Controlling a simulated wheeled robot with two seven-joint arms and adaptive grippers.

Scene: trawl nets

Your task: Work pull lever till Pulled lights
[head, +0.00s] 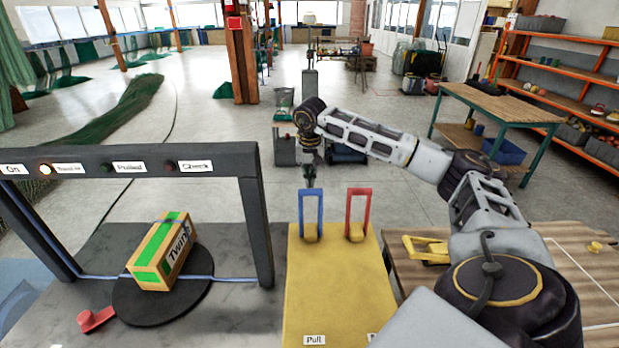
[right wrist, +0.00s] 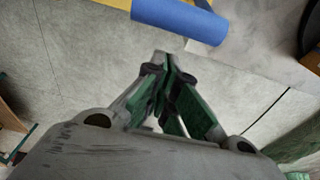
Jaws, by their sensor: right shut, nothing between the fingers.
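The blue lever (head: 311,208) stands upright on the yellow panel (head: 340,290), in line with the "Pull" label (head: 314,340). The "Pulled" lamp (head: 107,168) on the dark frame is unlit. The blue bar (right wrist: 180,18) lies past the fingertips there, with a gap between. My left gripper is out of view.
A red lever (head: 358,212) stands close to the right of the blue one. The dark frame (head: 130,160) spans a box marked "Twine" (head: 160,250) on a round black plate (head: 195,300) at left. A red knob (head: 92,320) lies in front. A yellow-handled object (head: 427,250) is on the right table.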

